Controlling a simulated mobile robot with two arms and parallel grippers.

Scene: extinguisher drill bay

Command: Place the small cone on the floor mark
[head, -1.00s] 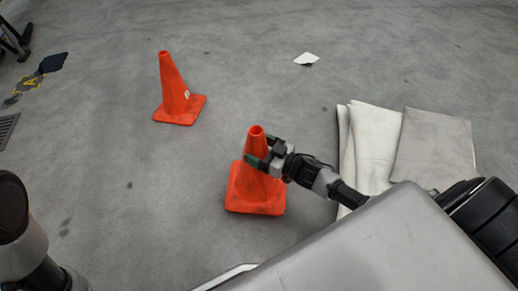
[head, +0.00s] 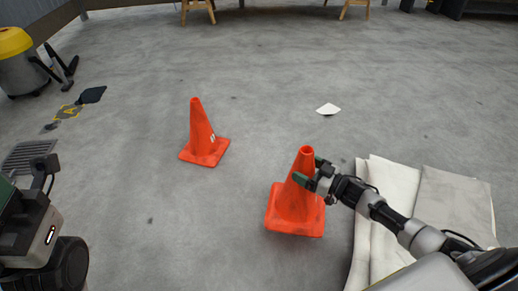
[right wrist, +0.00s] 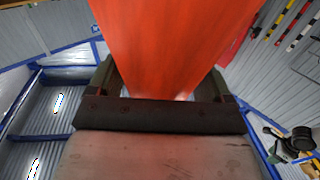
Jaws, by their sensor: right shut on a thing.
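An orange cone (head: 298,205) stands upright in the head view, its base on or just above the floor; I cannot tell which. My right gripper (head: 309,174) is shut on its upper part from the right. In the right wrist view the orange cone (right wrist: 175,45) fills the space between the fingers.
A dark flat piece (head: 92,95) lies beside the mark. A floor grate (head: 28,156) and a yellow-topped vacuum (head: 15,65) are at left. Folded pale sheets (head: 455,200) lie at right, a white scrap (head: 328,109) behind. The floor between the cones and mark is mostly clear.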

